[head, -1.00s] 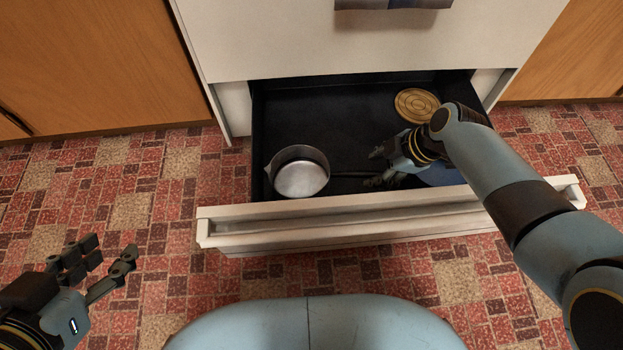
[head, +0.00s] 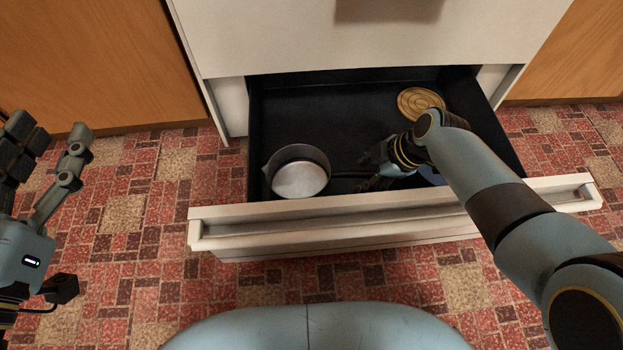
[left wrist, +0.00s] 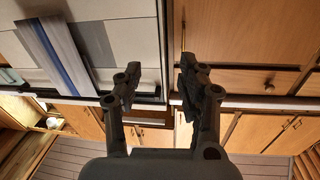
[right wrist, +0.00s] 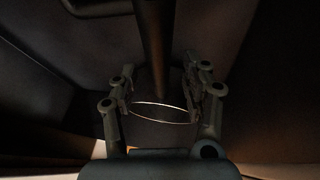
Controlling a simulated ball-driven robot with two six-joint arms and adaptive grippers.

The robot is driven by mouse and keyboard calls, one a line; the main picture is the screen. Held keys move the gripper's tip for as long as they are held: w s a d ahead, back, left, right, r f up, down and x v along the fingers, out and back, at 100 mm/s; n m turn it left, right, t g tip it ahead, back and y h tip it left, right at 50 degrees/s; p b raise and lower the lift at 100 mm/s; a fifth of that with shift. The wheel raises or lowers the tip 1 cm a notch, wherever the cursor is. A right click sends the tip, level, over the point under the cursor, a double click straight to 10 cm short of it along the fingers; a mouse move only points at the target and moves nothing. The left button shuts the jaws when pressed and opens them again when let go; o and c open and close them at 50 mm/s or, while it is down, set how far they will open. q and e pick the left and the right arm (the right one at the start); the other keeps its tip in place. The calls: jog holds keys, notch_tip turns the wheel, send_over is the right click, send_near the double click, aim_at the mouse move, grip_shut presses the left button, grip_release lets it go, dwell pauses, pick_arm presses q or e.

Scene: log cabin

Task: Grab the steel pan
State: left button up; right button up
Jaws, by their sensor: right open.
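The steel pan (head: 300,180) sits upright in the left front part of the open drawer, its dark handle (head: 350,174) pointing right. My right gripper (head: 372,168) is down in the drawer at the handle, right of the pan's bowl. In the right wrist view the open fingers (right wrist: 162,100) stand on both sides of a dark bar (right wrist: 155,50), which looks like the handle. I cannot tell if they touch it. My left gripper (head: 48,150) is open and empty over the floor at the far left; its spread fingers also show in the left wrist view (left wrist: 158,85).
The drawer's white front (head: 400,218) stands between me and the pan. A round wooden trivet (head: 420,103) lies at the drawer's back right. A blue item (head: 432,174) is partly hidden under my right arm. The drawer's back left is clear. Wooden cabinets (head: 85,65) flank it.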

pick_arm(q)
jog(key=shift+w+d+r+t, duration=0.1)
jog(key=shift+w+r+t, duration=0.15)
jog(key=shift+r, duration=0.3)
jog(key=shift+w+d+r+t, duration=0.1)
jog(key=shift+w+r+t, duration=0.1)
jog(key=shift+r, duration=0.4)
jog(key=shift+w+r+t, duration=0.2)
jog(key=shift+r+t, duration=0.05)
jog(key=shift+r, duration=0.3)
pick_arm(e)
jog(key=shift+w+a+f, duration=0.1)
jog(key=shift+f, duration=0.2)
grip_shut()
